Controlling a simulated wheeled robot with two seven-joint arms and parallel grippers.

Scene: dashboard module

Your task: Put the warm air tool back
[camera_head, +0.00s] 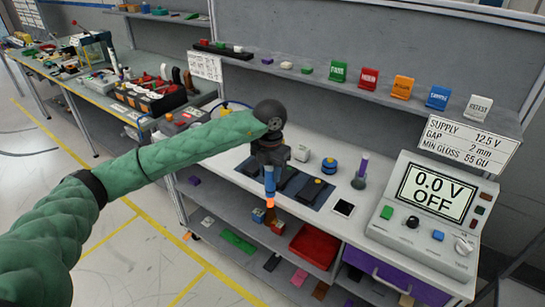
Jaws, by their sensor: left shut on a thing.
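My left arm comes in from the left, and its gripper (270,166) points down over the front part of the white workbench (225,160). It is shut on a blue tool with a glowing orange tip, which looks like the warm air tool (269,184). The tool hangs upright, tip down, in front of the bench's dark mat (310,194). Whether the tip touches anything I cannot tell. No holder for the tool can be made out clearly. My right gripper is not in view.
A power supply box (425,212) reading 0.0 V OFF stands at the right. A purple-topped tool (360,172), a blue round item (328,166) and a small white block (301,153) stand on the bench. A red tray (314,246) lies on the lower shelf.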

